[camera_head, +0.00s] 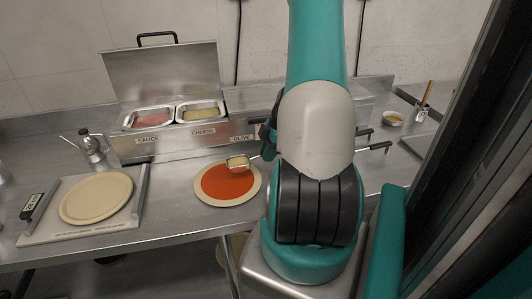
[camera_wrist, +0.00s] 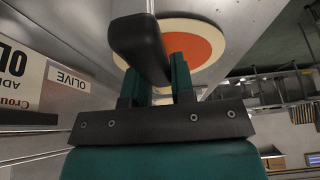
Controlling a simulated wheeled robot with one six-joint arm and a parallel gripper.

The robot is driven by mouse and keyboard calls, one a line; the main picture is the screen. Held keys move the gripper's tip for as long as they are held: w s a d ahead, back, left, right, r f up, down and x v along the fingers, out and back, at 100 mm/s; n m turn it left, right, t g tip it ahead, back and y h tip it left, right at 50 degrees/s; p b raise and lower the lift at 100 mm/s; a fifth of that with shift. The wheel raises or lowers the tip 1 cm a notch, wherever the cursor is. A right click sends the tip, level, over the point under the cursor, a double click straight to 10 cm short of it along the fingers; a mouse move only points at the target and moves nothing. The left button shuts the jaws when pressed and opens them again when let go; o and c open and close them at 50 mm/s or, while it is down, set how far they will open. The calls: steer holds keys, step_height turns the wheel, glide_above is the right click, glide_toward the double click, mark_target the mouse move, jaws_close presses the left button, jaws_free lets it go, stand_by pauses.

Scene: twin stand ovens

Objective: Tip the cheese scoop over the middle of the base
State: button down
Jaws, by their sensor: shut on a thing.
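The cheese scoop (camera_head: 238,163) is a small metal scoop with pale yellow contents showing at its top. In the head view it is above the upper part of the base (camera_head: 228,198), a pale round dough covered with red sauce. My gripper (camera_wrist: 155,80) is shut on the scoop's black handle (camera_wrist: 140,45). In the head view the gripper (camera_head: 268,140) is mostly hidden behind my arm, up and right of the base. In the wrist view the base (camera_wrist: 212,42) shows beyond the handle, and the scoop's bowl is hidden.
A topping unit with an open lid (camera_head: 160,75) holds a sauce pan (camera_head: 149,119) and a cheese pan (camera_head: 200,112) behind the base. A second plain dough (camera_head: 96,197) lies on a board at left. Black handles (camera_head: 375,147) stick out at right, near a small bowl (camera_head: 392,119).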

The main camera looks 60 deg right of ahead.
steer(key=r+g+h, duration=0.1)
steer(key=w+a+g+h, duration=0.1)
steer(key=shift+w+a+r+g+p, duration=0.1)
steer(key=shift+w+r+g+p, duration=0.1)
steer(key=shift+r+g+p, duration=0.15)
steer(key=shift+w+a+r+g+h+p, duration=0.25)
steer(key=shift+r+g+h+p, duration=0.2)
steer(key=shift+r+p, duration=0.1)
steer(key=shift+w+a+r+g+h+p, duration=0.2)
steer(key=shift+w+r+g+h+p, duration=0.1)
steer(key=shift+r+g+h+p, duration=0.2)
steer(key=shift+w+a+r+g+h+p, duration=0.25)
steer(key=shift+r+g+h+p, duration=0.15)
steer(key=shift+r, duration=0.2)
